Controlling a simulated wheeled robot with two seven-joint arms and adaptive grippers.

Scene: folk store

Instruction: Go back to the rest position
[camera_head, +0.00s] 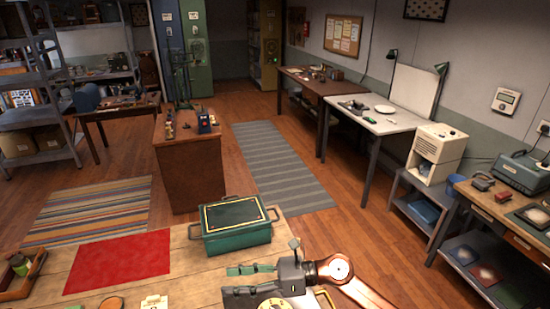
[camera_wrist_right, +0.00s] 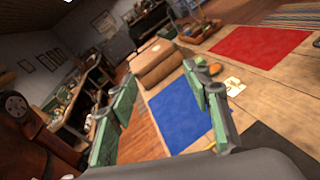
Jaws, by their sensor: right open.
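My right gripper (camera_head: 228,283) is low in the head view, over the near wooden table (camera_head: 195,285). Its green fingers point left and stand apart with nothing between them. In the right wrist view the fingers of my right gripper (camera_wrist_right: 160,78) are also spread and empty. My left gripper shows in neither view.
On the near table are a green box (camera_head: 236,228) with a dark lid, a red mat (camera_head: 118,262) and a wooden tray (camera_head: 22,278). A blue mat (camera_wrist_right: 180,115) and a brown bulky object (camera_wrist_right: 155,60) show in the wrist view. Open floor (camera_head: 345,225) lies beyond.

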